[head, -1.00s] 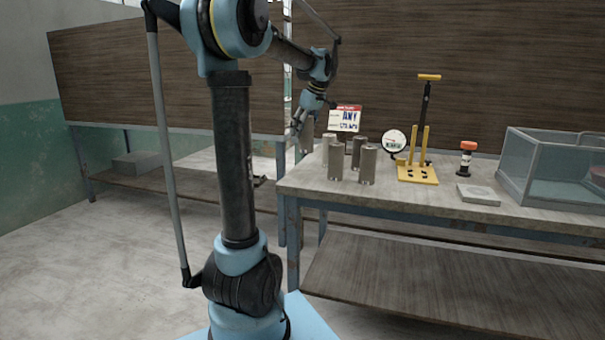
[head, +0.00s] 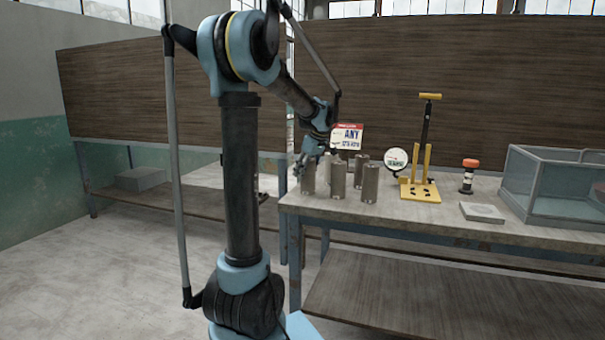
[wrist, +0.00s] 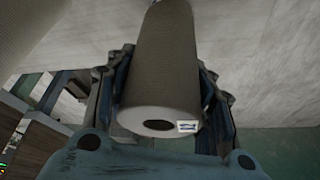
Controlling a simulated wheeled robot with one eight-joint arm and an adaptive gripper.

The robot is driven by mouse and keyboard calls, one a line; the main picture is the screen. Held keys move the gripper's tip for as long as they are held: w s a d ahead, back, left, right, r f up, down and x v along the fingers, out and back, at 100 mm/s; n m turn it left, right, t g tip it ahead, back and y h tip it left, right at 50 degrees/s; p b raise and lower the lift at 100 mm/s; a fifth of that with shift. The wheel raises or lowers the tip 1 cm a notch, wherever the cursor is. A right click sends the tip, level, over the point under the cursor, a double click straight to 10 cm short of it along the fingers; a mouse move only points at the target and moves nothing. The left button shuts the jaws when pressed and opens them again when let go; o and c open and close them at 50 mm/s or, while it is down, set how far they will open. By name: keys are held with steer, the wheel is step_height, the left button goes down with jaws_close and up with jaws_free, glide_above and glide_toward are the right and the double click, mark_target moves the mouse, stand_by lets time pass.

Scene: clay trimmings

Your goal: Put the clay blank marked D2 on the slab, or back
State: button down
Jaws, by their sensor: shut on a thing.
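My gripper (head: 306,162) is shut on a grey-brown clay cylinder (head: 308,179) at the left end of the bench. In the wrist view this clay blank (wrist: 162,62) lies between both fingers, its end with a dark hole facing the camera. A small label shows on that end, too blurred to read. I cannot tell whether the blank touches the bench top. Several similar blanks stand upright just right of it, including a front one (head: 338,180) and a right one (head: 371,184). A flat square grey slab (head: 482,212) lies farther right on the bench.
Behind the blanks stands a sign (head: 347,136) reading "ANY". A round dial (head: 396,160), a yellow press-like stand (head: 420,190), an orange-capped bottle (head: 468,176) and a clear bin (head: 550,185) stand along the bench (head: 430,222). Its front strip is clear.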

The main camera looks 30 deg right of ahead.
steer(key=c, duration=0.7)
jaws_free()
steer(key=shift+c, duration=0.2)
steer(key=v, duration=1.2)
steer(key=s+a+f, duration=0.1)
steer(key=a+f, duration=0.2)
steer(key=a, duration=0.6)
steer(key=s+a+f+m+g, duration=0.1)
steer(key=s+a+f, duration=0.15)
steer(key=a, duration=0.65)
steer(key=s+a+f, duration=0.1)
steer(key=a+f, duration=0.2)
steer(key=a, duration=0.6)
steer(key=s+a+f+m, duration=0.1)
steer(key=s+a+f, duration=0.6)
steer(key=f, duration=0.3)
steer(key=s+a+f+m+g+h, duration=0.1)
steer(key=s+a+f, duration=0.7)
steer(key=s+f, duration=0.1)
steer(key=shift+f, duration=0.35)
